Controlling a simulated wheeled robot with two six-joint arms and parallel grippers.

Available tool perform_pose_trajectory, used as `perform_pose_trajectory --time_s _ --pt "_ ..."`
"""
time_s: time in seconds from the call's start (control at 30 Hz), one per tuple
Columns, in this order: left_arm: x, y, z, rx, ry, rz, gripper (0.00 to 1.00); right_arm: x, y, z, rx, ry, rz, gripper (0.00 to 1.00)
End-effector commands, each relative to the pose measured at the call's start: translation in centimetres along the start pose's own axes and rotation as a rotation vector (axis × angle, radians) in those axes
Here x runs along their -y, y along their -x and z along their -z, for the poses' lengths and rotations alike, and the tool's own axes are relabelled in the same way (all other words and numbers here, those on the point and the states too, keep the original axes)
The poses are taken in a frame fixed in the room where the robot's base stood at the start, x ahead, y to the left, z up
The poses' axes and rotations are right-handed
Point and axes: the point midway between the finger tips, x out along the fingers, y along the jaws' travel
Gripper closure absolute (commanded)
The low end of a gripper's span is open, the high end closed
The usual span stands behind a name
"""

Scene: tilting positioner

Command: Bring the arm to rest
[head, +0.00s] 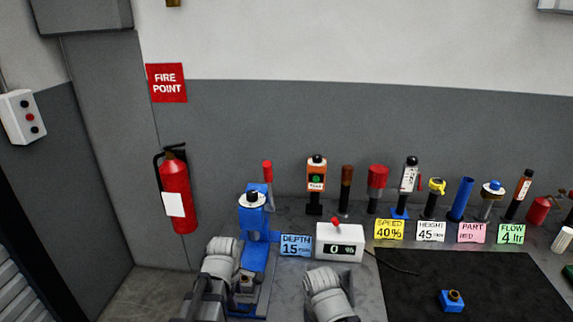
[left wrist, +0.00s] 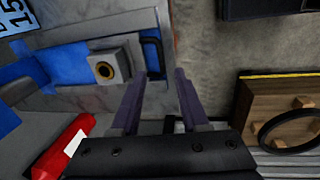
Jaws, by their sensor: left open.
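My left gripper (left wrist: 160,76) is open and empty in the left wrist view, its two dark fingers apart. Ahead of it is a grey block (left wrist: 98,76) with a brass ring on a blue part of the bench equipment. The fingertips lie beside a black handle (left wrist: 152,55), and I cannot tell whether they touch it. In the head view my left arm (head: 215,268) comes up at the lower left, beside the blue positioner (head: 254,220). The left fingers are hard to make out there. Part of my right arm (head: 328,292) shows at the bottom; its gripper is out of frame.
A white box reading 0 % (head: 340,243) and a DEPTH card (head: 296,245) stand right of the positioner. Several tools line the back of the bench. A blue block (head: 452,300) sits on the black mat (head: 410,285). A fire extinguisher (head: 177,195) hangs at left.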

Motion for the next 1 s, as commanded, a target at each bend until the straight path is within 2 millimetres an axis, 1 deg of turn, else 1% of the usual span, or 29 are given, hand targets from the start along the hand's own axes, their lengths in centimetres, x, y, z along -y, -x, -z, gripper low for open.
perform_pose_trajectory --time_s 0.07,0.17,0.2,0.27,0.3,0.4,0.5,0.6,0.7,0.77,1.0 --pt "0.9 0.1 -1.7 0.001 -0.152 0.02 0.55 0.0 0.0 0.0 0.0 0.0 0.0 0.36" --pt "2.5 0.3 -4.5 0.007 -0.442 0.056 0.55 0.0 0.0 0.0 0.0 0.0 0.0 0.36" --pt "3.2 0.4 -5.6 0.01 -0.575 0.072 0.55 0.0 0.0 0.0 0.0 0.0 0.0 0.36" --pt "4.3 0.6 -7.2 0.018 -0.772 0.097 0.55 0.0 0.0 0.0 0.0 0.0 0.0 0.36" --pt "5.0 0.7 -8.2 0.026 -0.901 0.113 0.55 0.0 0.0 0.0 0.0 0.0 0.0 0.36" --pt "6.8 1.0 -10.3 0.046 -1.199 0.151 0.55 0.0 0.0 0.0 0.0 0.0 0.0 0.36" --pt "8.3 1.3 -11.8 0.07 -1.446 0.181 0.55 0.0 0.0 0.0 0.0 0.0 0.0 0.36" --pt "9.4 1.6 -12.9 0.091 -1.63 0.204 0.55 0.0 0.0 0.0 0.0 0.0 0.0 0.36" --pt "10.1 1.7 -13.5 0.106 -1.745 0.218 0.55 0.0 0.0 0.0 0.0 0.0 0.0 0.36" --pt "10.3 1.8 -13.7 0.112 -1.785 0.223 0.55 0.0 0.0 0.0 0.0 0.0 0.0 0.36" --pt "10.4 1.8 -13.8 0.116 -1.814 0.226 0.55 0.0 0.0 0.0 0.0 0.0 0.0 0.36"
